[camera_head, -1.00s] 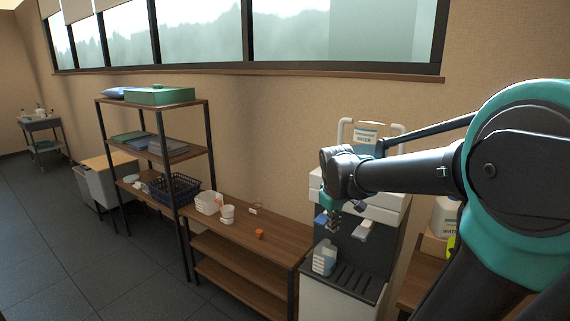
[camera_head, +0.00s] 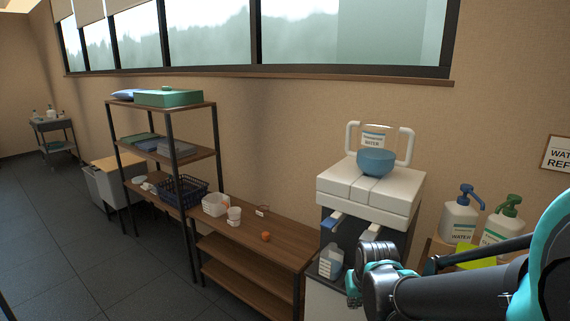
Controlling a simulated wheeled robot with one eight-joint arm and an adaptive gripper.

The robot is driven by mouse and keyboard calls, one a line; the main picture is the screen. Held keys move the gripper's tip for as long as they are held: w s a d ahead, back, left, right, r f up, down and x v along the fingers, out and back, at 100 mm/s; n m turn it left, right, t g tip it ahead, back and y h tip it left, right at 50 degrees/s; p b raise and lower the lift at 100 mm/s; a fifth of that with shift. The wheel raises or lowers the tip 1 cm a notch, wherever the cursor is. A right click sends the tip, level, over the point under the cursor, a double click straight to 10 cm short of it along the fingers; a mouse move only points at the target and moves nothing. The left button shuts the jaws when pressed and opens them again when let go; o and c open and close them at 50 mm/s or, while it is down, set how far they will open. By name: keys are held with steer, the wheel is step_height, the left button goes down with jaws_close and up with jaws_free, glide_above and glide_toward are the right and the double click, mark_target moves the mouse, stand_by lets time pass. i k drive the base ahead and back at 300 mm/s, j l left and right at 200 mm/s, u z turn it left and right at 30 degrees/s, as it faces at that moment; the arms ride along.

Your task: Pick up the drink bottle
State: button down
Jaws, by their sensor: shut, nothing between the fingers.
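My gripper (camera_head: 354,294) is low in front of the dispenser, just right of and below the bottle in the picture. It is shut and empty, and its fingertips are small and partly hidden by my wrist. My arm comes in from the lower right and covers the dispenser's lower right part.
A blue bowl (camera_head: 376,162) sits on top of the dispenser. Two pump bottles, blue-topped (camera_head: 460,216) and green-topped (camera_head: 503,222), stand at right behind my arm. Floor at left is clear.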

mark_target(331, 258)
steer(key=j+z, duration=0.1)
steer(key=z, duration=0.35)
steer(key=j+z, duration=0.35)
steer(key=j, duration=0.15)
steer(key=k+j+z, duration=0.1)
steer(key=j+z, duration=0.2)
steer(key=j, duration=0.6)
steer(key=k+j, duration=0.15)
steer(key=j, duration=0.2)
steer(key=j+z, duration=0.1)
steer(key=j, duration=0.3)
steer(key=k, duration=0.05)
